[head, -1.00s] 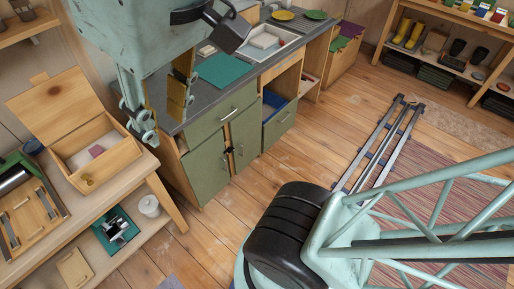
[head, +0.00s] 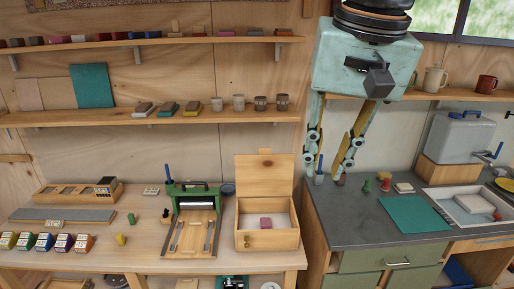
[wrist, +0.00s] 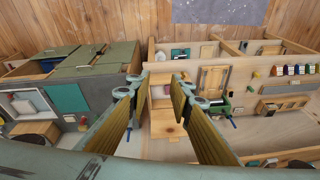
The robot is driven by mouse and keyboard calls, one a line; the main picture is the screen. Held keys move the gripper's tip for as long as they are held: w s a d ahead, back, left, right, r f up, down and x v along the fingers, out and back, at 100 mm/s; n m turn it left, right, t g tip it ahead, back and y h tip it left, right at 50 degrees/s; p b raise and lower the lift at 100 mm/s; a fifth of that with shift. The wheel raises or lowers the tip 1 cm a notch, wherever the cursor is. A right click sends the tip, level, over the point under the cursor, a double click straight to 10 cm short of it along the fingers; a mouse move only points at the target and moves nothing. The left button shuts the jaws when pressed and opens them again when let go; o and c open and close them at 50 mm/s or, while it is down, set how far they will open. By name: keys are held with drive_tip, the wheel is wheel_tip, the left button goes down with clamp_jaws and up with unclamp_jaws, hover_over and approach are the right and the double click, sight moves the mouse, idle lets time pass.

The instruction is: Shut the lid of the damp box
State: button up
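The damp box is a pale wooden box (head: 267,239) on the workbench, with a pink block (head: 265,222) inside. Its lid (head: 264,174) stands open, raised at the back, with a small tab on its top edge. In the wrist view the open lid (wrist: 166,122) shows between my fingers, with the box interior (wrist: 160,91) just above it. My gripper (head: 331,178) is open and empty. In the head view it hangs to the right of the box, over the left end of the grey counter. My gripper (wrist: 157,84) also shows open in the wrist view.
A green press (head: 192,222) stands close to the box's left. A blue bowl (head: 228,189) is behind, between them. Shelves (head: 150,118) run along the wall above. The grey counter (head: 350,225) holds a teal mat (head: 413,214) and small stamps.

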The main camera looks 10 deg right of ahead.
drive_tip(key=w+r+m+g+p, duration=0.15)
drive_tip(key=w+m, duration=0.25)
drive_tip(key=w, duration=1.2)
drive_tip(key=w+r+m+p, duration=0.2)
drive_tip(key=w+m+p, duration=0.1)
drive_tip(key=w, duration=1.3)
drive_tip(key=shift+w+d+f+m+g+p, duration=0.3)
drive_tip(key=shift+w+f+m+p, duration=0.8)
drive_tip(key=shift+w+f, duration=2.55)
drive_tip(key=shift+w+d+f+m+g+p, duration=0.35)
drive_tip(key=shift+w+f+m, duration=1.55)
drive_tip(key=shift+w, duration=3.5)
drive_tip(key=shift+w+d+f+m+g+p, duration=0.2)
drive_tip(key=shift+w+f+m+p, duration=0.95)
drive_tip(key=shift+w+f, duration=2.5)
drive_tip(key=shift+w+r+m, duration=0.25)
drive_tip(key=shift+w+r, duration=0.5)
drive_tip(key=shift+w, duration=0.05)
drive_tip(key=shift+f+p, duration=0.45)
drive_tip(key=shift+f, duration=6.35)
drive_tip(key=shift+c, duration=0.7)
